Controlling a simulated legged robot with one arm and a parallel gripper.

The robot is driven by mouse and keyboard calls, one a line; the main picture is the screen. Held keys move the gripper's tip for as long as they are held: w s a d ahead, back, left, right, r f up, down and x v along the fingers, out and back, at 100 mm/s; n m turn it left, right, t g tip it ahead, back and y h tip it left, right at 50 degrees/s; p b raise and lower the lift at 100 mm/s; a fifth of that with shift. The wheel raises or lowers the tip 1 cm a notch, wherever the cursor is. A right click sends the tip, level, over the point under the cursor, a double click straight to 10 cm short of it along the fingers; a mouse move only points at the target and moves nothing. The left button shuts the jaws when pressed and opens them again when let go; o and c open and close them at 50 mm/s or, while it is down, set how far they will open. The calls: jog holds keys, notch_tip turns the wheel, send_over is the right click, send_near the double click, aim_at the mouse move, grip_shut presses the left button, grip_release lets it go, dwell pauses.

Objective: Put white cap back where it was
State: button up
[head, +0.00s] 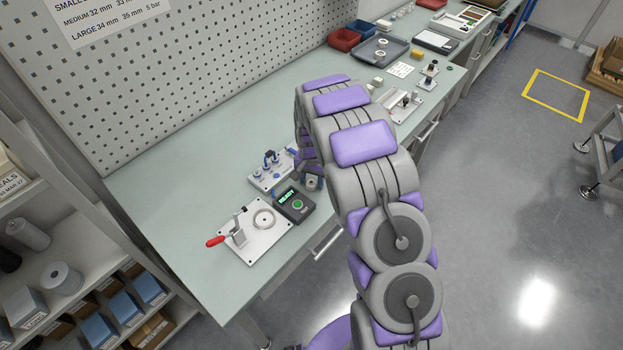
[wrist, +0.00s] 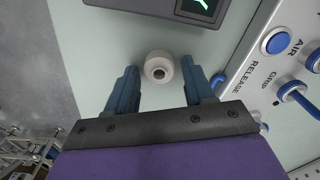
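A small round white cap (wrist: 159,66) with a dark hole in its top shows in the wrist view. It appears to stand on the pale green bench top (wrist: 100,45). My gripper (wrist: 161,72) is open, with one blue-grey finger on each side of the cap. Gaps show between the cap and both fingers, so nothing is held. In the head view my arm reaches down to the bench, and its end is mostly hidden beside the black READY display box (head: 294,205).
The grey panel with blue knobs marked AIR, RELEASE and GRIP (wrist: 275,70) is close on the right in the wrist view. A red-handled clamp plate (head: 254,228) lies left of the display box. Trays (head: 379,50) stand farther back.

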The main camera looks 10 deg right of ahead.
aim_at(312, 181)
jog(key=shift+r, duration=0.1)
notch_tip(312, 181, up, 12)
jog(key=p, duration=0.2)
jog(key=s+r+n, duration=0.1)
jog(key=s+r, duration=0.7)
jog(key=s, duration=0.1)
jog(key=s+r+n, duration=0.2)
jog(key=s, duration=0.9)
jog(key=s+r+n+g, duration=0.1)
jog(key=s+r, duration=0.2)
jog(key=s, duration=0.8)
jog(key=s+r+n, duration=0.2)
jog(key=s, duration=0.9)
jog(key=shift+s+a+r+n+g, duration=0.15)
jog(key=shift+s+r+n+g, duration=0.15)
jog(key=shift+r+g, duration=0.1)
